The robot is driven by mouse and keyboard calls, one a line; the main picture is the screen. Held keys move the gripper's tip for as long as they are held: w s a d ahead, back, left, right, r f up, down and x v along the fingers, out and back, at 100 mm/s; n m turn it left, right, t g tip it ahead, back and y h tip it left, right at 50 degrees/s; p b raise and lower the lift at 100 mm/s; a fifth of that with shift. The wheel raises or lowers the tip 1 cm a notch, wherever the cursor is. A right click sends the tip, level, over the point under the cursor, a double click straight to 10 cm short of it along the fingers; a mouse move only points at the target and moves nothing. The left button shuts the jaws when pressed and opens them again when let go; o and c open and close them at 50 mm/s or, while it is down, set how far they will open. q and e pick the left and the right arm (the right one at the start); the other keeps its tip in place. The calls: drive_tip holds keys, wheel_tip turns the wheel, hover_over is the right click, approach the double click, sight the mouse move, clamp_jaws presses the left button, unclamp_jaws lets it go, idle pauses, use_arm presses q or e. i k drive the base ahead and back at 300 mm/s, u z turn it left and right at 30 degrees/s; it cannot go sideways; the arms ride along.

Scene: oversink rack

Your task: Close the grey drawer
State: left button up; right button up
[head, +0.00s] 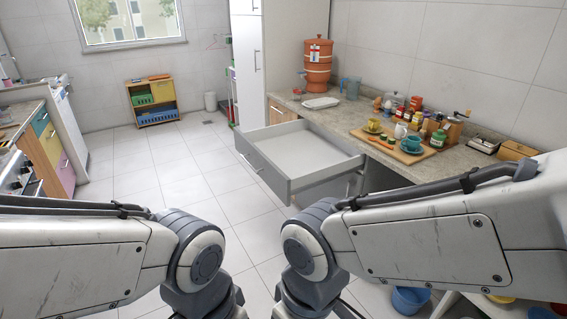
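The grey drawer (267,178) is pulled well out from under the stone counter on the right, in the middle of the head view. Its inside is pale and looks empty. Its front panel faces left, with a small handle (249,164) on it. Both of my arms reach in from the bottom corners and bend down near the bottom middle, short of the drawer. My grippers are out of the picture below, so whether they are open or shut is hidden.
On the counter (463,165) stand a terracotta water container (317,66), a board with cups (393,148), jars and bottles. A wooden shelf unit (153,100) stands at the far wall. Coloured drawers (51,143) line the left. The tiled floor (160,165) left of the drawer is clear.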

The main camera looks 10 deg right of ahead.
sight(293, 157)
drive_tip(key=z, duration=0.3)
drive_tip(key=i, duration=1.95)
drive_tip(key=z, duration=0.05)
